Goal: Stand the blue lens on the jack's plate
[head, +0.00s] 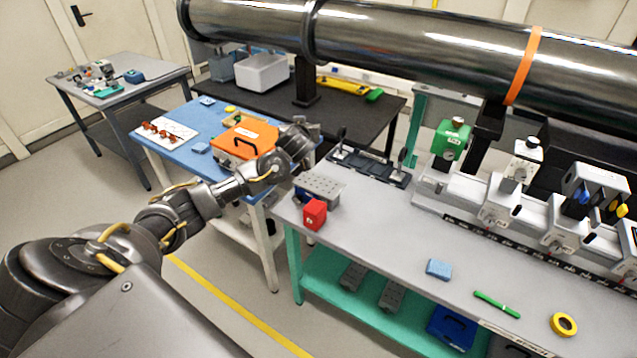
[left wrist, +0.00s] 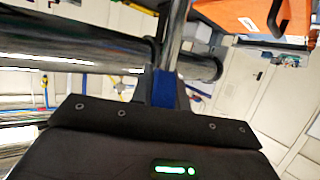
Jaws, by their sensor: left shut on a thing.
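My left gripper (head: 303,136) is above the gap between the blue table and the grey bench, left of the lens rack. In the left wrist view it is shut on a blue piece (left wrist: 164,88) with a pale metal post, which I take to be the blue lens. The lens's disc cannot be made out; the hand mostly hides it in the head view. The jack's perforated plate (head: 322,186) is on the grey bench's left end, below and slightly right of my gripper, with nothing on it. My right gripper is not in view.
A red block (head: 315,214) stands at the jack's front. Behind is a dark rack (head: 372,169) with upright black holders. An orange case (head: 243,139) lies on the blue table (head: 177,115). A large steel pipe (head: 400,45) crosses above. The grey bench (head: 385,225) is clear mid-front.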

